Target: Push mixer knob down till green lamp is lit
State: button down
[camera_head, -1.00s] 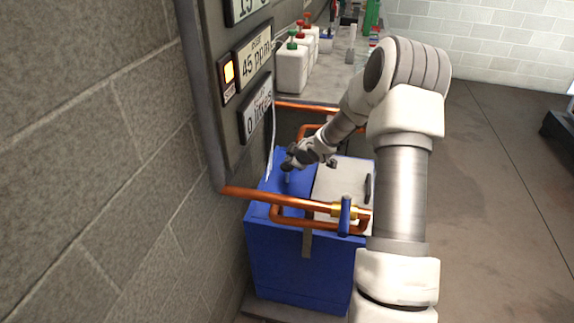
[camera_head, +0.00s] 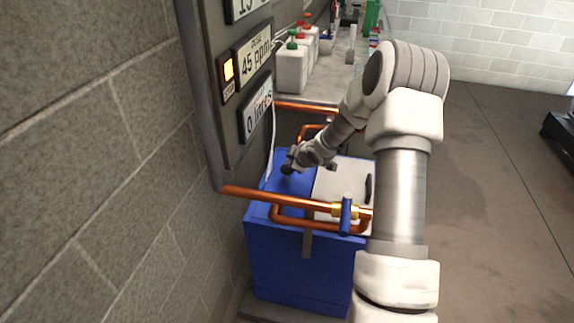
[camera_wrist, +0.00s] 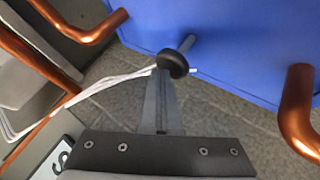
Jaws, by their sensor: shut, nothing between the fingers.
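The mixer knob is a dark round cap on a grey stem standing out of the blue box. It shows small in the head view (camera_head: 287,169) and clearly in the wrist view (camera_wrist: 173,63). My gripper (camera_head: 294,160) is shut and empty at the knob. In the wrist view the closed fingers (camera_wrist: 161,78) end right at the knob's cap and seem to touch it; exact contact is hard to tell. An amber lamp (camera_head: 229,71) is lit on the wall panel beside the 45 ppm display (camera_head: 254,57). No green lamp shows lit in view.
The blue box (camera_head: 300,260) has a pale lid (camera_head: 341,185). Copper pipes (camera_head: 285,200) with a blue-handled valve (camera_head: 346,215) cross its front. Copper pipes (camera_wrist: 300,110) also flank the fingers. White canisters (camera_head: 291,70) stand behind. Open floor lies right.

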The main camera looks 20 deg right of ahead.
aim_at(290, 171)
jog(key=shift+s+f+b, duration=0.1)
jog(key=shift+f+b, duration=1.2)
jog(key=shift+f, duration=0.4)
dwell(0.9)
dwell(0.3)
jog(key=shift+r+p, duration=2.85)
jog(key=shift+r, duration=0.25)
notch_tip(290, 171, up, 5)
jog(key=p, duration=0.4)
jog(key=shift+p, duration=0.35)
